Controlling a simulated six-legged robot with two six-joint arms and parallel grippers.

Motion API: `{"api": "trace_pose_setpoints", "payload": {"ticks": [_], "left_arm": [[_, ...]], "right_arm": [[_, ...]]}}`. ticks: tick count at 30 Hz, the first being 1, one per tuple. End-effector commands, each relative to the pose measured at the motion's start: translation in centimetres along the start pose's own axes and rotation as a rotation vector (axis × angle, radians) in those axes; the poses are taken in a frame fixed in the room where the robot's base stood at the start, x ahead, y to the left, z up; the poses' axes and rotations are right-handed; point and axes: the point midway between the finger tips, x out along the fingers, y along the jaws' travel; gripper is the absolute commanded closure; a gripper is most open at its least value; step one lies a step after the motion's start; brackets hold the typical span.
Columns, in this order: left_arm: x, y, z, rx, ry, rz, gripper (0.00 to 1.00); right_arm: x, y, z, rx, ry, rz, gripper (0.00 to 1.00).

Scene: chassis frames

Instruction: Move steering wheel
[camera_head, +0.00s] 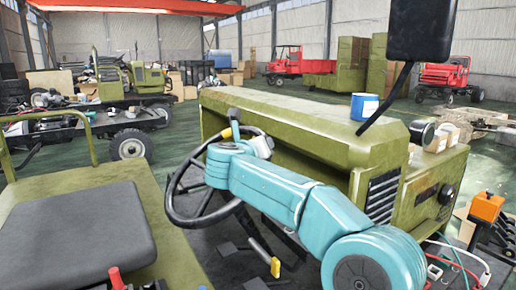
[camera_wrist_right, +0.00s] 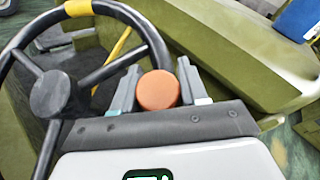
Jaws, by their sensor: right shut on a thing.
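The black steering wheel (camera_head: 171,208) stands tilted in front of the olive tractor hood, with a yellow band on its rim. In the right wrist view its hub (camera_wrist_right: 52,93) and spokes are at the left. My right gripper (camera_head: 261,145) is at the wheel's upper right rim. In the right wrist view its two grey fingers stand on either side of a round orange knob (camera_wrist_right: 158,90), against the rim. The gripper is shut there; the exact contact is partly hidden. My teal right arm covers part of the wheel. My left gripper is not in view.
The olive hood (camera_head: 300,125) lies just beyond the wheel, with a blue can (camera_head: 364,106) on top. A dark seat (camera_head: 80,227) is at the lower left. A yellow-tipped lever (camera_head: 275,266) stands below the wheel. Red trucks (camera_head: 300,66) are far back.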

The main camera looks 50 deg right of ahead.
Motion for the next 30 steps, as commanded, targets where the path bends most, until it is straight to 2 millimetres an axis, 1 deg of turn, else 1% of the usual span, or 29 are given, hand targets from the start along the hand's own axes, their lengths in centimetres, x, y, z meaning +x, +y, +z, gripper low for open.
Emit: {"api": "trace_pose_setpoints", "payload": {"ticks": [1, 12, 13, 14, 15, 22, 25, 28, 30], "left_arm": [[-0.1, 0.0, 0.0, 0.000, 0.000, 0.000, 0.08], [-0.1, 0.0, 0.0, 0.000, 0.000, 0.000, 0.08], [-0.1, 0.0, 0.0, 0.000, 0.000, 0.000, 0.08], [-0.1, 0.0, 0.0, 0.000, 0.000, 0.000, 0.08], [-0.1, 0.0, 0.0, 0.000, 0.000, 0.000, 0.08], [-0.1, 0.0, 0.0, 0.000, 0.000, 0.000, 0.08], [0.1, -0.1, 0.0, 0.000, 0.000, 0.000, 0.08], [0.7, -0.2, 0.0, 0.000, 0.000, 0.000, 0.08], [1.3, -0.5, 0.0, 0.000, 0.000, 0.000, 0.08]], "right_arm": [[0.1, -0.2, 0.2, 0.001, -0.003, 0.000, 1.00], [0.1, -0.2, 0.2, 0.000, -0.002, 0.002, 1.00], [0.1, -0.2, 0.2, 0.000, -0.002, 0.002, 0.51], [0.1, -0.2, 0.2, 0.000, -0.003, 0.002, 0.41], [0.1, -0.2, 0.2, 0.000, -0.002, 0.003, 0.37], [0.1, -0.1, 0.1, -0.001, -0.001, 0.004, 0.37], [-0.3, 0.0, 0.1, -0.001, -0.002, 0.006, 0.37], [-1.6, 0.1, 0.0, 0.000, -0.003, 0.008, 0.37], [-3.1, 0.1, -0.2, 0.001, -0.004, 0.010, 0.37]]}}
